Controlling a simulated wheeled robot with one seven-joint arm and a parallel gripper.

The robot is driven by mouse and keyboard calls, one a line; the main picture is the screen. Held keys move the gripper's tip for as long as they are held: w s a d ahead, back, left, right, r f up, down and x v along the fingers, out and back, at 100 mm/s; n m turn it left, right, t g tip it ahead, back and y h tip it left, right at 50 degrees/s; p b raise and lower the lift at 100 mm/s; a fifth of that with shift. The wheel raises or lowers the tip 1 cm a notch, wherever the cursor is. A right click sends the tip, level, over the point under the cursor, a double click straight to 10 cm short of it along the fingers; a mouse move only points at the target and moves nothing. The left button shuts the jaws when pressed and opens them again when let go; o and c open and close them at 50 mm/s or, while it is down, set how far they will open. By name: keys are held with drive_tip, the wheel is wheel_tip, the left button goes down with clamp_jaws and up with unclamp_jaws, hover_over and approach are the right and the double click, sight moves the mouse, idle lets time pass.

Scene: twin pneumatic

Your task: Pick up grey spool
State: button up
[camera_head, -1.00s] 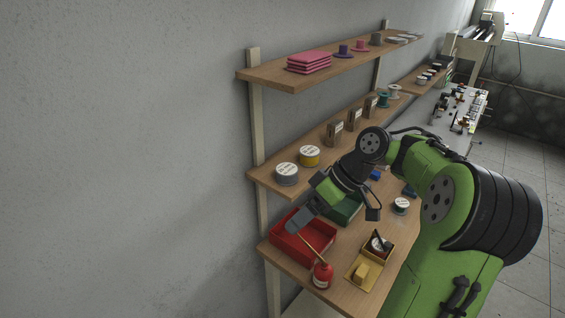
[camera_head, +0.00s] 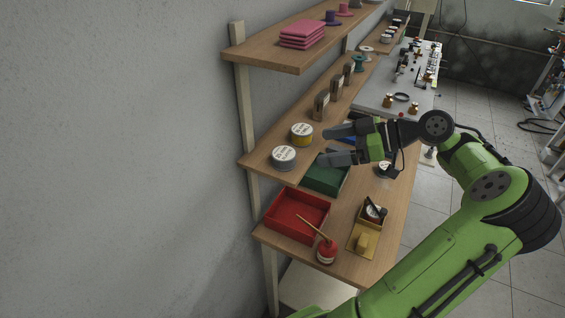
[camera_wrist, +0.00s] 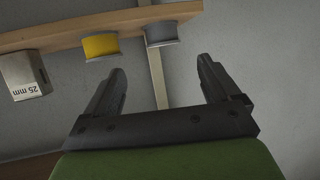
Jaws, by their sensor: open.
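The grey spool (camera_head: 284,158), with a white label on top, stands on the middle shelf near its front left end. In the wrist view the grey spool (camera_wrist: 161,33) is at top centre, beyond the fingertips. A yellow spool (camera_head: 302,134) stands just behind it and also shows in the wrist view (camera_wrist: 100,45). My gripper (camera_head: 328,146) is open and empty, to the right of the grey spool and apart from it. In the wrist view my gripper (camera_wrist: 162,75) has both fingers spread, with only wall and shelf post between them.
Brown blocks (camera_head: 322,105) stand farther along the middle shelf (camera_head: 262,168). The upper shelf (camera_head: 260,58) with pink items overhangs. Below are a red tray (camera_head: 272,222), a green bin (camera_head: 322,182), a red oiler (camera_head: 327,251) and a yellow tray (camera_head: 353,243).

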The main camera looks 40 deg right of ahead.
sight(289, 153)
drive_tip(key=x, duration=0.5)
drive_tip(key=shift+d+b, duration=0.1)
drive_tip(key=shift+b, duration=0.2)
drive_tip(key=x, duration=0.5)
drive_tip(key=shift+w+a+f+b, duration=0.1)
drive_tip(key=shift+a+f+b, duration=0.1)
drive_tip(key=shift+a+b, duration=0.2)
drive_tip(key=shift+s+d, duration=0.1)
drive_tip(key=shift+s, duration=0.1)
drive_tip(key=shift+c, duration=0.8)
drive_tip(key=c, duration=1)
drive_tip(key=shift+r, duration=0.15)
drive_tip(key=shift+c, duration=0.2)
